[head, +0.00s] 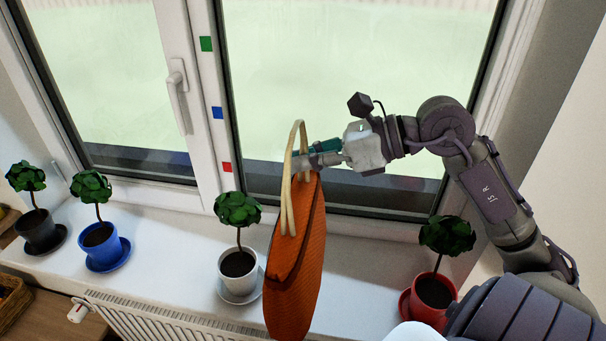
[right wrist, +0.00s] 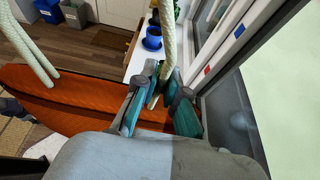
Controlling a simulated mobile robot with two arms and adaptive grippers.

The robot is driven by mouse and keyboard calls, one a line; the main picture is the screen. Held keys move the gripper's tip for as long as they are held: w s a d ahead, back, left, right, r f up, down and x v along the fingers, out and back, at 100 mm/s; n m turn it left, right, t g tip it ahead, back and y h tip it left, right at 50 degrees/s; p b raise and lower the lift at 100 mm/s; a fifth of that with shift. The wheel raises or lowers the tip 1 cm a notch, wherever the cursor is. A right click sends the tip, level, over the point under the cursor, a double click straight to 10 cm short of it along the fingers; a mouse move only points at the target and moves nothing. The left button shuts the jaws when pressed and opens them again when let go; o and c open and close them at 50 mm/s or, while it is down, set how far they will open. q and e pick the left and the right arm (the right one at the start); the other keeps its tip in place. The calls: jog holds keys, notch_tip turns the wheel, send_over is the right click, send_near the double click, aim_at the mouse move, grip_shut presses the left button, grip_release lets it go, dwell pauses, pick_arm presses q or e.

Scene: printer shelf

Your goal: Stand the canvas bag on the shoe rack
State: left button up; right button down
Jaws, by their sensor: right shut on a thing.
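An orange canvas bag (head: 298,262) with cream rope handles (head: 288,190) hangs upright in front of the window sill in the head view. In the right wrist view the bag (right wrist: 60,95) spreads below the gripper (right wrist: 160,112), with one handle strand (right wrist: 169,40) running up between the teal fingertips. I see no shoe rack that I can make out. My left gripper is out of view.
On the white sill (head: 160,250) stand potted plants: black (head: 40,232), blue (head: 102,248), white (head: 238,275) and red (head: 432,298). The white one is close to the bag's left side. A radiator (head: 170,322) is below, and a window handle (head: 176,90) juts out.

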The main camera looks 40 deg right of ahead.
pick_arm(q)
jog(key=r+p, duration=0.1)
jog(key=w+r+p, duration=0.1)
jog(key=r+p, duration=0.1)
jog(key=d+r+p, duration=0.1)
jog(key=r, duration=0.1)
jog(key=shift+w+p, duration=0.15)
jog(key=shift+p, duration=0.15)
pick_arm(e)
jog(key=w+d+f, duration=0.2)
jog(key=f, duration=0.1)
jog(key=w+d+f, duration=0.1)
jog(key=d+f, duration=0.1)
jog(key=f, duration=0.1)
jog(key=w+d+f, duration=0.2)
jog(key=f, duration=0.1)
jog(key=shift+w+d, duration=0.3)
jog(key=shift+f, duration=0.15)
jog(key=c, duration=1.7)
grip_release()
jog(key=shift+f, duration=0.1)
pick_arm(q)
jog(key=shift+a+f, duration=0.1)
pick_arm(e)
jog(key=o, duration=0.5)
